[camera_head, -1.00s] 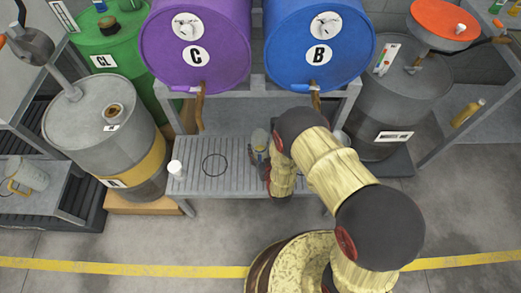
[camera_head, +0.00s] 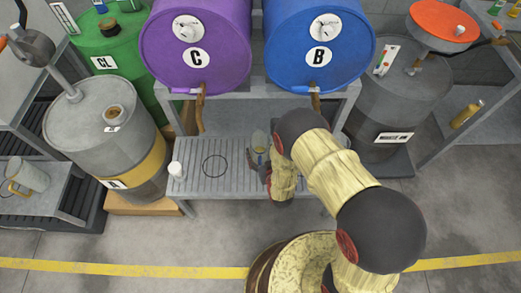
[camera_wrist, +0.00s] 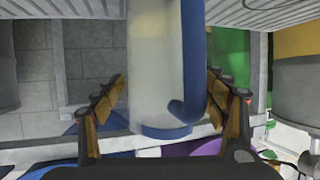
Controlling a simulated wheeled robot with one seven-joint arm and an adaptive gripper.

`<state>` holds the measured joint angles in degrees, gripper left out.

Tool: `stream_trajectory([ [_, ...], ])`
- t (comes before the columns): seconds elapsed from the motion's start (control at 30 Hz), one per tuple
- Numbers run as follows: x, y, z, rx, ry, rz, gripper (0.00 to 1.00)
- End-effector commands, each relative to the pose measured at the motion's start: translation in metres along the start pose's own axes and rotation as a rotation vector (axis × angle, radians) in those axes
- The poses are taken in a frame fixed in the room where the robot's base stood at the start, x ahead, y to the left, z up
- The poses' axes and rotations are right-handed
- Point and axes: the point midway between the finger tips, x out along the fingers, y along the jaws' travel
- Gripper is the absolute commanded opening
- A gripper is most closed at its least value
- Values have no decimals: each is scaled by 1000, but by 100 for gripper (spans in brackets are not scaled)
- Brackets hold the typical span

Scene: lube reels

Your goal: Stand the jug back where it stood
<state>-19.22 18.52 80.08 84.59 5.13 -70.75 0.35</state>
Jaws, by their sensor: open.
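A translucent jug with a blue handle and blue rim (camera_wrist: 158,75) is between the two fingers of my gripper (camera_wrist: 162,98) in the wrist view. The fingers are spread, with a gap visible on the jug's left; on the right the finger is close to the handle. In the head view the jug (camera_head: 259,141) shows only in part, over the slatted bench below the purple and blue drums. My gripper (camera_head: 262,160) is beside it, and my arm hides the rest. A dark ring outline (camera_head: 214,166) is on the slatted bench (camera_head: 232,183), left of the jug.
A small white container (camera_head: 176,170) stands at the bench's left end. The purple drum C (camera_head: 196,55) and blue drum B (camera_head: 318,50) hang above, with taps pointing down. Another jug with a yellow handle (camera_head: 32,176) is on the left rack. The ringed area is clear.

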Motion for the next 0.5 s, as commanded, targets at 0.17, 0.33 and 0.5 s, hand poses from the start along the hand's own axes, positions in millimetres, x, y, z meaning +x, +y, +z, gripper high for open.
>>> stream_trajectory([
  [0.17, -39, 0, -2, -1, -4, -1, 73],
  [0.33, -73, 0, -2, -1, -3, -1, 73],
  [0.5, -97, 0, -1, 0, -2, -1, 73],
])
